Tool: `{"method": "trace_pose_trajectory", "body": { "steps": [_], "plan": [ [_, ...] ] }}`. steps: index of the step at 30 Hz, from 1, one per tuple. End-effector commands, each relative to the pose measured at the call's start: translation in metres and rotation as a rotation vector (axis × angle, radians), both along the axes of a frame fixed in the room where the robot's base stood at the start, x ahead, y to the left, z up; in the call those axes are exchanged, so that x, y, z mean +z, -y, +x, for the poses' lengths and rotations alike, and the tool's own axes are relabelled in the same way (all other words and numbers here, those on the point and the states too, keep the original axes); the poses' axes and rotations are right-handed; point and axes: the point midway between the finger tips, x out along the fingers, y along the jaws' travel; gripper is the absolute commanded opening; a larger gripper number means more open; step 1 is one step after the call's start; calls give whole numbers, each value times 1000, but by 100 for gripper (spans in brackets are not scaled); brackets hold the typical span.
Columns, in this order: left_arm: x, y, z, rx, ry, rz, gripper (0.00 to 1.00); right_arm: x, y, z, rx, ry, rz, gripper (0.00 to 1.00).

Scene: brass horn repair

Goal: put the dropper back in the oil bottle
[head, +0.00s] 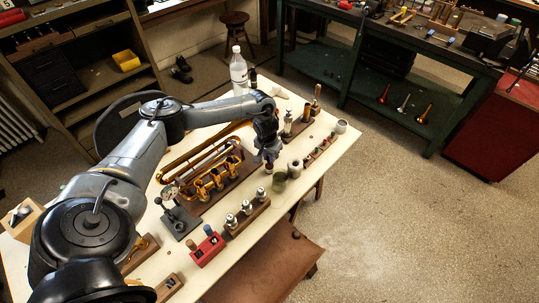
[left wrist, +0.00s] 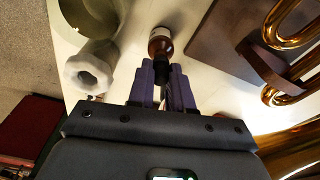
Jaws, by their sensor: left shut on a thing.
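My left gripper (head: 268,160) points down over the right part of the bench, beside the horn. In the left wrist view its two purple-padded fingers (left wrist: 162,85) are closed on a dark, slim piece between them, which looks like the dropper's top. The brown oil bottle (left wrist: 160,40) with a pale label lies straight beyond the fingertips. The dark piece lines up with the bottle's neck, but I cannot tell whether the dropper's tip is inside it. In the head view the gripper mostly hides the bottle. My right gripper is not in view.
A green cup (head: 279,181) and a pale cup (head: 295,168) stand close to the gripper. The brass horn (head: 208,180) lies on a dark board to the left. A valve block (head: 246,213) and a red block (head: 207,249) stand nearer the front.

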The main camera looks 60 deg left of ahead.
Motion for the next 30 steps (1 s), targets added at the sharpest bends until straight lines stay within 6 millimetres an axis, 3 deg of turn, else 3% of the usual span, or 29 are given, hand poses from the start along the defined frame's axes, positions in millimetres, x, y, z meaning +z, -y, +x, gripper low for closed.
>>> {"method": "trace_pose_trajectory", "body": {
  "steps": [7,8,13,23,30],
  "plan": [
    [-6,0,0,0,0,0,0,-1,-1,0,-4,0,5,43],
    [-6,0,0,0,0,0,23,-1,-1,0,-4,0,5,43],
    [-6,0,0,0,0,0,49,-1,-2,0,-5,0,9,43],
    [-4,0,0,0,1,0,49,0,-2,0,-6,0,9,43],
    [21,1,-2,0,2,0,49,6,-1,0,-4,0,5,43]
  ]
}}
